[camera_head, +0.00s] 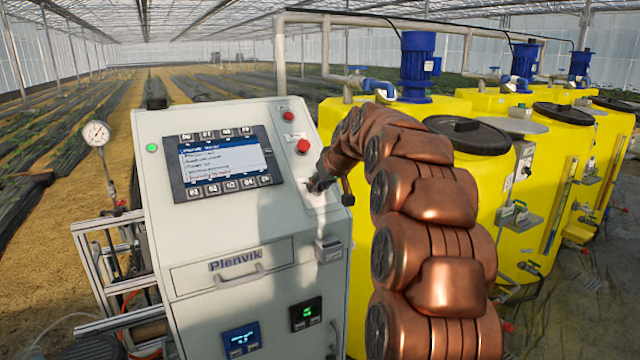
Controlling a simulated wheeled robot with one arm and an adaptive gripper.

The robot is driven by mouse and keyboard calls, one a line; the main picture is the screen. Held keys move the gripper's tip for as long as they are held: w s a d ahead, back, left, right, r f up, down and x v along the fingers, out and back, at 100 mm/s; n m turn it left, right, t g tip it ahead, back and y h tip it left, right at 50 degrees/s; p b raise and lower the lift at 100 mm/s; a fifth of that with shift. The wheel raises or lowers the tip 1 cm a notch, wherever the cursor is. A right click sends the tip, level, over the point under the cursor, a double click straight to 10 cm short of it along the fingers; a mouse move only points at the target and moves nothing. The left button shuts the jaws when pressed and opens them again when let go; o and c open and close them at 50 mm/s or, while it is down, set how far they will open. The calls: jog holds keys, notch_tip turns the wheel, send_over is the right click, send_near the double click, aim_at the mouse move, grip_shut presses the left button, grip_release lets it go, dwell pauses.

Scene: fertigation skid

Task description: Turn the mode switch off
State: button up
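The control cabinet (225,225) is a pale grey box with a sloped top panel, marked Plenvik. My copper-coloured arm reaches over from the right. My gripper (314,185) is dark and small in this view, at the right part of the sloped panel, below the red buttons. It is at or very close to the panel surface; I cannot tell whether it touches. The mode switch is not clearly visible; my gripper covers that part of the panel. The finger gap is too small to make out.
A red mushroom button (303,146) and a smaller red button (289,116) sit just above my gripper. A screen (222,158) with keys is to the left. Yellow tanks (470,190) with blue motors stand behind my arm. A pressure gauge (97,133) stands left of the cabinet.

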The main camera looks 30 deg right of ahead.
grip_shut()
jog(key=shift+f+n+b, duration=0.2)
jog(key=shift+n+b, duration=0.1)
jog(key=shift+b, duration=0.6)
jog(key=shift+f+n+b, duration=0.15)
jog(key=shift+n+b, duration=0.45)
jog(key=shift+b, duration=0.55)
jog(key=shift+n+b, duration=0.6)
jog(key=shift+b, duration=0.55)
jog(key=n+b, duration=0.3)
jog(key=shift+a, duration=0.1)
jog(key=shift+r+n+b, duration=0.2)
jog(key=shift+n+b, duration=0.75)
jog(key=shift+n, duration=0.55)
jog(key=shift+a, duration=0.1)
